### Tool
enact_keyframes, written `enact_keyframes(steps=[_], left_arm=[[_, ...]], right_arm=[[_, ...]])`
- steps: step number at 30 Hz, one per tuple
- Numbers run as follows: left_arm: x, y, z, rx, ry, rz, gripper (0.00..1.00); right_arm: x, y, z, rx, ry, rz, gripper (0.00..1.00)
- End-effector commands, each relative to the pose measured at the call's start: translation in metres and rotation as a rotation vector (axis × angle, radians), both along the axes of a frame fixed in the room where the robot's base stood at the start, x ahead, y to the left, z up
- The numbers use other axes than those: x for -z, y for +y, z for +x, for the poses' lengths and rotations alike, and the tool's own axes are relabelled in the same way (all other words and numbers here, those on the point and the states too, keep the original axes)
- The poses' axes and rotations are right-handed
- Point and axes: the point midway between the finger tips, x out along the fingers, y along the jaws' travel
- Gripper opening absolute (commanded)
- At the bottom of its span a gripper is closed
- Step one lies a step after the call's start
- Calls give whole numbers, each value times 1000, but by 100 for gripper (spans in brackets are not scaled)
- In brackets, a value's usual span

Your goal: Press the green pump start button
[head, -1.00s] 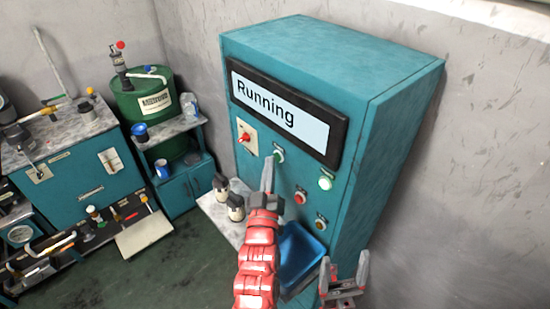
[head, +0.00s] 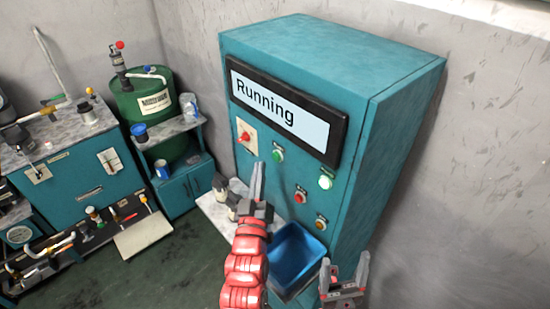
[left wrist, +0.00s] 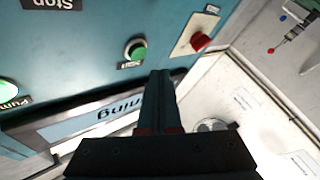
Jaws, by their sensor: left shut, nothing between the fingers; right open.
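The teal cabinet (head: 345,80) has a screen (head: 285,112) reading "Running". Below the screen is a dark green button (head: 278,155) in a pale ring, also in the left wrist view (left wrist: 135,50); its label is too small to read. A bright green lit round (head: 325,181) is lower right; in the left wrist view (left wrist: 8,92) its label begins "Pum". My left gripper (head: 258,172) is shut and empty, left of and below the dark green button, apart from it. Its fingers (left wrist: 158,95) point up towards the panel. My right gripper (head: 345,264) is open and empty, low before the cabinet.
A red switch (head: 244,137) is left of the green button. A red button (head: 300,196) and an amber one (head: 320,223) sit lower. A blue bin (head: 312,249) and small bottles (head: 220,187) are below the panel. A green drum (head: 145,98) stands left.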

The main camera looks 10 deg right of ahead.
Motion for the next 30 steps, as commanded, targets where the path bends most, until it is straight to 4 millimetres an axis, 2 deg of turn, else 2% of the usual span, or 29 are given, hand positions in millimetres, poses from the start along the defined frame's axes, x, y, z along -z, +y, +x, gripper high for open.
enact_keyframes(steps=[10, 30], left_arm=[[2, 25, -19, 2, 1, 0, 0], [0, 26, -20, 2, 2, -1, 0]], right_arm=[[10, 0, 0, 0, 0, 0, 75], [10, 0, 0, 0, 0, 0, 75]])
